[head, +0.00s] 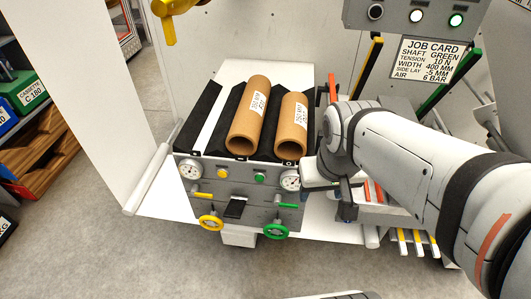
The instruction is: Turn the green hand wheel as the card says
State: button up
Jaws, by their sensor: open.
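The green hand wheel (276,231) sits low on the front of the grey machine, at its right side. A green lever (286,205) is just above it. The job card (428,61) at the upper right reads shaft green, tension 10 N, width 400 mm, side lay -5 mm, air 6 bar. My gripper (340,198) is small and partly hidden at the end of my arm. It is open, to the right of and above the green wheel, apart from it. A yellow hand wheel (210,222) is at the machine's left. Two gauges (190,168) (290,180) have unreadable needles.
Two brown cardboard cores (249,115) (292,126) lie on top of the machine. Colored bars (368,65) stand at right. The grey floor (170,260) in front is clear.

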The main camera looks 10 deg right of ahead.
aim_at(277, 228)
jog(key=u, duration=2.15)
jog(key=k, duration=0.6)
jog(key=z, duration=0.35)
